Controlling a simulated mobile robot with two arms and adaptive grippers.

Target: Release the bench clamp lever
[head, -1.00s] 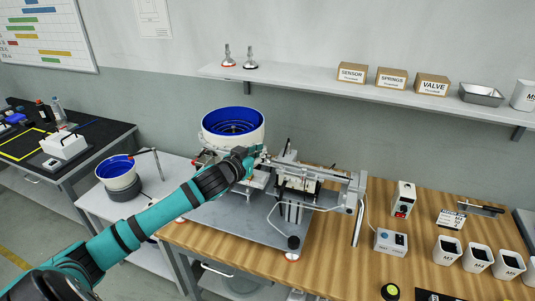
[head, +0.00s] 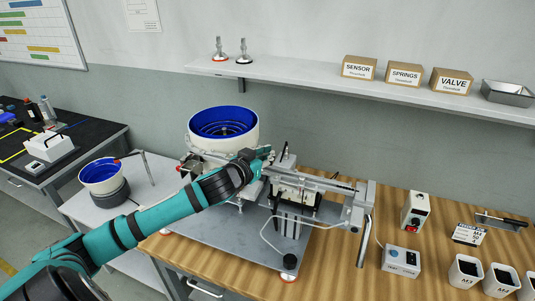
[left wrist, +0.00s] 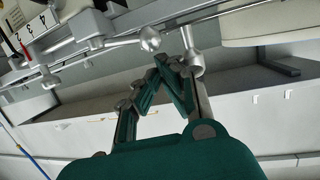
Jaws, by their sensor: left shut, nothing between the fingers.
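A metal rod with a ball-shaped end (left wrist: 150,40) lies just beyond my fingertips in the left wrist view. A second metal post or handle (left wrist: 190,48) stands beside it; I cannot tell for certain which is the clamp lever. My left gripper (head: 264,153) is at the fixture right of the blue-lined bowl in the head view. Its fingertips (left wrist: 163,62) are together, with nothing between them, close below the ball end; contact cannot be told. The arm and hand hide part of the fixture in the head view. My right gripper is not in view.
The feeder bowl (head: 223,130) stands left of the gripper, and a slanted metal rail (head: 325,184) runs right. The fixture sits on a grey plate (head: 225,238) on the wooden bench (head: 345,265). A control box (head: 401,261) stands to the right. A shelf (head: 300,80) hangs behind.

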